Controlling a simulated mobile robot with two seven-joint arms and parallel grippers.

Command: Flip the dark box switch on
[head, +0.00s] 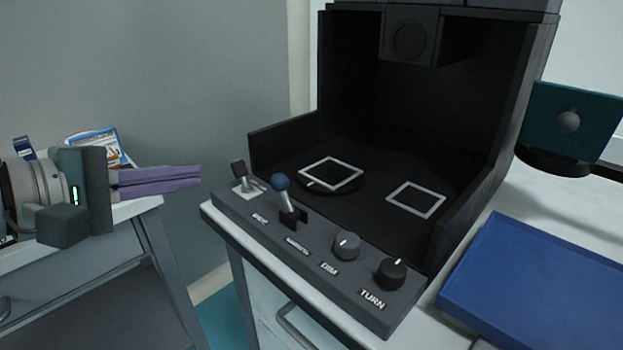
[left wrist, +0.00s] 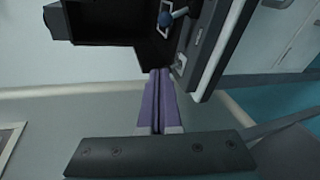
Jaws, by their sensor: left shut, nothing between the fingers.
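The dark box (head: 420,110) is a black open-fronted enclosure with a grey control panel (head: 262,222) along its front. At the panel's left end is a small dark toggle switch (head: 239,171) on a pale plate. In the left wrist view the fingertips (left wrist: 159,70) are near the panel's end. My right gripper is out of view.
Knobs marked DIM (head: 346,246) and TURN (head: 391,273) sit further right on the panel. A blue tray (head: 540,285) and a teal panel on a dark base (head: 572,120) stand right of the box. A gap separates the box's bench from the left table (head: 150,207).

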